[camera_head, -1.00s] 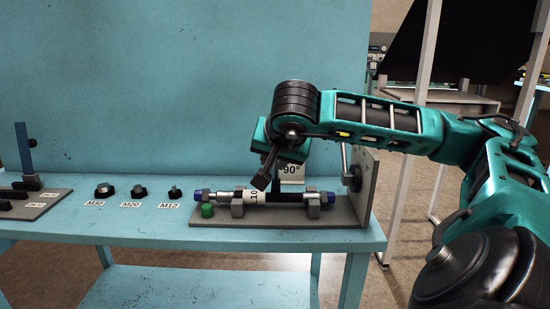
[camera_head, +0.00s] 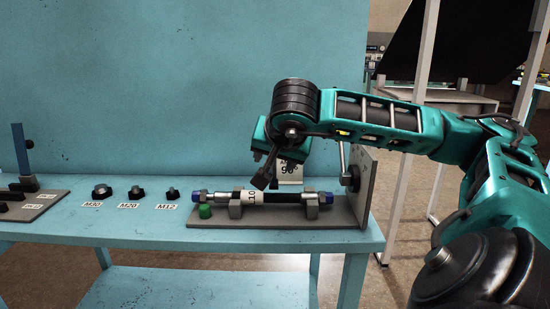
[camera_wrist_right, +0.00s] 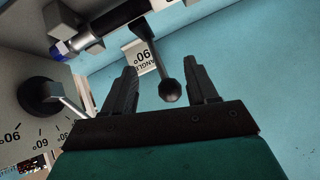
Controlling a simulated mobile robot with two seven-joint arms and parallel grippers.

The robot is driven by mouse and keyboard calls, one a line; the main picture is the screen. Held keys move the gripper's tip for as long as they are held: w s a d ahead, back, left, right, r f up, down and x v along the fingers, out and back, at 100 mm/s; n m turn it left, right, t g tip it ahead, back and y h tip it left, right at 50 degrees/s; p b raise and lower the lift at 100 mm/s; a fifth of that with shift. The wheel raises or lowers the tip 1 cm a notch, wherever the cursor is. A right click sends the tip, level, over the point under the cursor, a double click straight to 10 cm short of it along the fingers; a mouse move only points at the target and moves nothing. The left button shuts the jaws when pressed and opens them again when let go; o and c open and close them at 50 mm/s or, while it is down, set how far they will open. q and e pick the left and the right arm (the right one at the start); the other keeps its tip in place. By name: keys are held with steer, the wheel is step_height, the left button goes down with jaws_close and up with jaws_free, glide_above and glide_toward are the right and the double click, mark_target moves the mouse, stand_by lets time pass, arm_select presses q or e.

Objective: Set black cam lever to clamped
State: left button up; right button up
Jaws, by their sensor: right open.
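The black cam lever, a dark rod with a ball knob (camera_wrist_right: 170,91), shows in the right wrist view. It rises from the hose fixture and its ball stands between my two fingers, with a gap on each side. My right gripper (camera_wrist_right: 162,67) is open around the knob and not closed on it. In the head view the right gripper (camera_head: 266,184) hangs just above the hose (camera_head: 285,198), pointing down. I cannot make out the lever there. My left gripper is not in view.
The hose lies in clamps on a grey base plate (camera_head: 215,217). An upright plate (camera_head: 363,190) with a dial and silver pointer (camera_head: 343,160) stands right. An angle card (camera_head: 290,174) is behind. A green button (camera_head: 205,211) and several fittings (camera_head: 137,192) sit left.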

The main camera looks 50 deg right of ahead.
steer(key=p+v, duration=0.4)
steer(key=v, duration=0.8)
steer(key=shift+p, duration=0.3)
steer(key=shift+s+a+r, duration=0.1)
steer(key=shift+a, duration=0.05)
